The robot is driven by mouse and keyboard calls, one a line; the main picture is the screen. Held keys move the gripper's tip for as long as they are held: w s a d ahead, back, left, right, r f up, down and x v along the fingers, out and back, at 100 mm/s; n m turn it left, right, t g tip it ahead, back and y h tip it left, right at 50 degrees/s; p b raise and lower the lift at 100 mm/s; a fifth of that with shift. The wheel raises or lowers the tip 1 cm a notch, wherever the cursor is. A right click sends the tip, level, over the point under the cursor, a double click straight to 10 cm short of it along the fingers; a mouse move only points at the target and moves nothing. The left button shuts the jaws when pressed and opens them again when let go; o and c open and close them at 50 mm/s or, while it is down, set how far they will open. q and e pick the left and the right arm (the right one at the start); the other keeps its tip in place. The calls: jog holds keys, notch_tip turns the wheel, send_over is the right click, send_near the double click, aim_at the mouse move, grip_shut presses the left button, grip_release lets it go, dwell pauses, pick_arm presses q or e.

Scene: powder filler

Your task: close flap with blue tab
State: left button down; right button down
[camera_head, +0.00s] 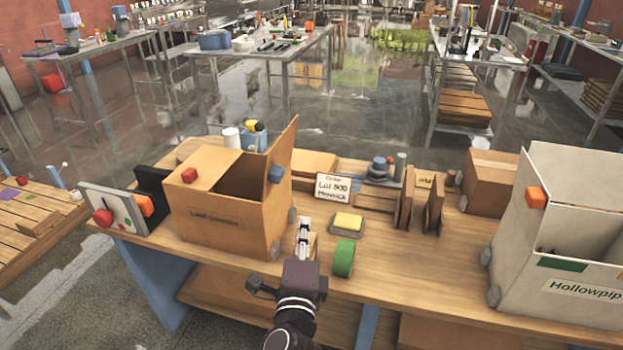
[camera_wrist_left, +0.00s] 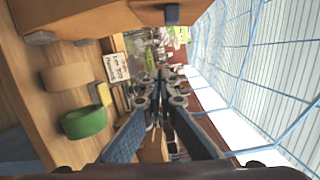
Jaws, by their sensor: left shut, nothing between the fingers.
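A brown cardboard box (camera_head: 225,221) stands on the workbench left of the middle. Its left flap, with a red tab (camera_head: 190,174), lies over the left part of the top. Its right flap (camera_head: 290,148) stands up, leaving a dark opening beside it. The blue tab (camera_head: 276,174) is on this raised flap; it also shows in the left wrist view (camera_wrist_left: 172,13) at the top edge. My left gripper (camera_head: 304,224) is shut and empty, to the right of the box and apart from the flap. Its fingers show in the left wrist view (camera_wrist_left: 157,100). My right gripper is out of view.
A green tape roll (camera_head: 344,257) and a yellow sponge (camera_head: 348,221) on a tray lie right of my left gripper. A sign card (camera_head: 333,186) stands behind. A large white box (camera_head: 559,237) with an orange tab (camera_head: 536,197) stands at the right.

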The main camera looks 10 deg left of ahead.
pick_arm(q)
jog(key=w+a+r+p, duration=0.3)
jog(key=w+a+p, duration=0.2)
jog(key=w, duration=0.4)
jog(key=shift+w+a+r, duration=0.25)
jog(key=shift+a+r, duration=0.05)
jog(key=shift+a, duration=0.35)
jog(key=shift+w, duration=0.1)
jog(key=shift+w, duration=0.1)
